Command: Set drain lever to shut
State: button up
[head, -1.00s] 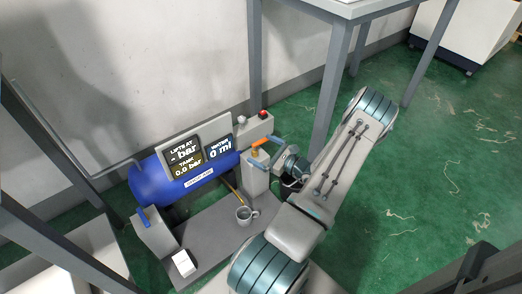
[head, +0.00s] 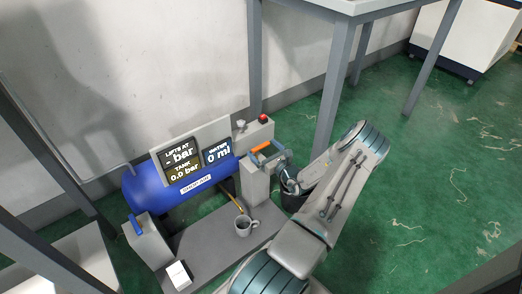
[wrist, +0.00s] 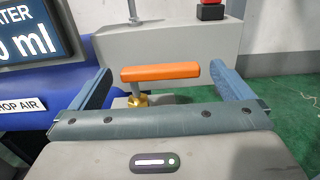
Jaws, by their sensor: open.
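An orange lever handle (head: 262,147) sits on top of a grey pedestal (head: 256,183) to the right of the blue tank. In the wrist view the orange handle (wrist: 160,72) lies crosswise, with a brass fitting (wrist: 137,100) below its left end. My gripper (wrist: 162,80) is open, with one blue finger beyond each end of the handle and a gap on both sides. A second lever, blue (head: 137,225), stands on a grey box at the tank's left end. No label shows which lever is the drain lever.
The blue tank (head: 165,197) carries display panels reading 0.0 bar and 0 ml. A red button (head: 263,117) sits behind the pedestal. A table leg (head: 333,90) stands behind my arm.

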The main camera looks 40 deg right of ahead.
jog(key=shift+w+d, duration=0.2)
jog(key=shift+w, duration=1.05)
jog(key=c, duration=1.4)
jog(key=shift+o, duration=0.2)
